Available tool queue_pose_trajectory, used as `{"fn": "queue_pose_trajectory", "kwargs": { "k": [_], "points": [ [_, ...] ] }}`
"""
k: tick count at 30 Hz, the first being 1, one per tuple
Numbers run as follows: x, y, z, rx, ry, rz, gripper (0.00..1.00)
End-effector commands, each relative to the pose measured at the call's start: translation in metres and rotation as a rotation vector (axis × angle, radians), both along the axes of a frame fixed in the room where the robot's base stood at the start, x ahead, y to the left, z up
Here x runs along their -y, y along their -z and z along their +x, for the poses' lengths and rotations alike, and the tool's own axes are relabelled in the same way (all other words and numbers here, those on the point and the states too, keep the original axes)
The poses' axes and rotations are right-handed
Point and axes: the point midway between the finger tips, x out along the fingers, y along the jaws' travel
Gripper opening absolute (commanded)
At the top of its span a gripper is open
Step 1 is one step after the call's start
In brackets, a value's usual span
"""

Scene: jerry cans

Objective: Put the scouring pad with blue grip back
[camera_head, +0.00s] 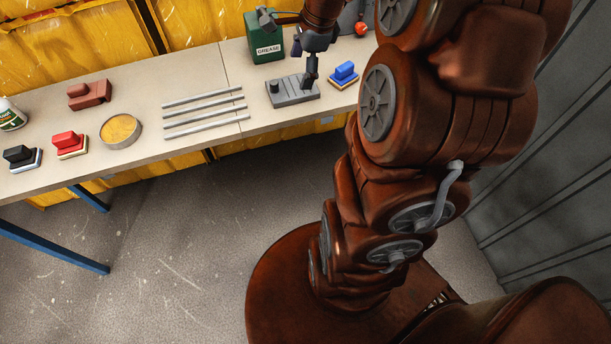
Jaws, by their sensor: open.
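The scouring pad with the blue grip (344,72) lies on the bench at the right, close to the front edge. It has a blue handle on top and a pale yellowish layer beneath. My gripper (310,80) is just left of it, over the right part of a grey block with knobs (283,98). My gripper is open, with nothing seen between its fingers; whether it touches the block cannot be told. A pad with a red grip (69,142) and one with a black grip (20,156) lie at the bench's left end.
The bench (235,60) also holds metal rods (203,111), a round tin (120,129), a reddish-brown block (89,94), and a white bottle (9,116) at the left edge. A green grease can (265,44) stands behind the grey block. My arm hides the bench's right end.

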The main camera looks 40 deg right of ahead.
Motion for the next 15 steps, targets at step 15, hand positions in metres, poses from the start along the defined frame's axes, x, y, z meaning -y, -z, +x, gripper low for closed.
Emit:
{"fn": "queue_pose_trajectory", "kwargs": {
  "k": [15],
  "points": [
    [-0.158, -0.010, -0.161, -0.069, -1.433, -0.163, 0.87]
  ]
}}
